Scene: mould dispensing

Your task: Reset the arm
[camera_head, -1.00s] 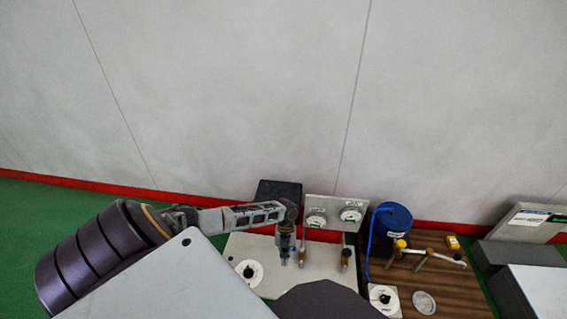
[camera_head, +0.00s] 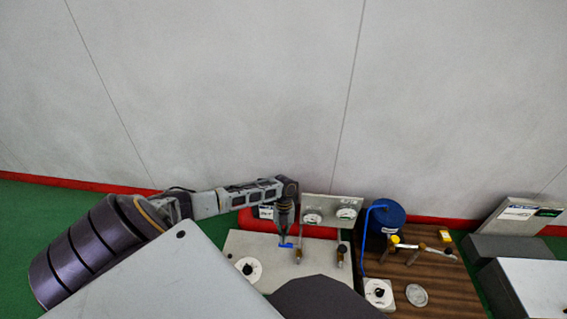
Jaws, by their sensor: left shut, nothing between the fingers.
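My left arm comes in from the left, and its gripper (camera_head: 285,237) points down over the pale table (camera_head: 240,243). The gripper is shut with nothing held. A small blue part (camera_head: 286,245) shows at its tip, possibly a handle behind or below it; I cannot tell whether they touch. Just right of it stands a small brass fitting (camera_head: 298,256), and farther right a second brass fitting (camera_head: 340,255). My right gripper is not in view.
A panel with two round gauges (camera_head: 332,207) stands behind the fittings. A grey wall closes the back.

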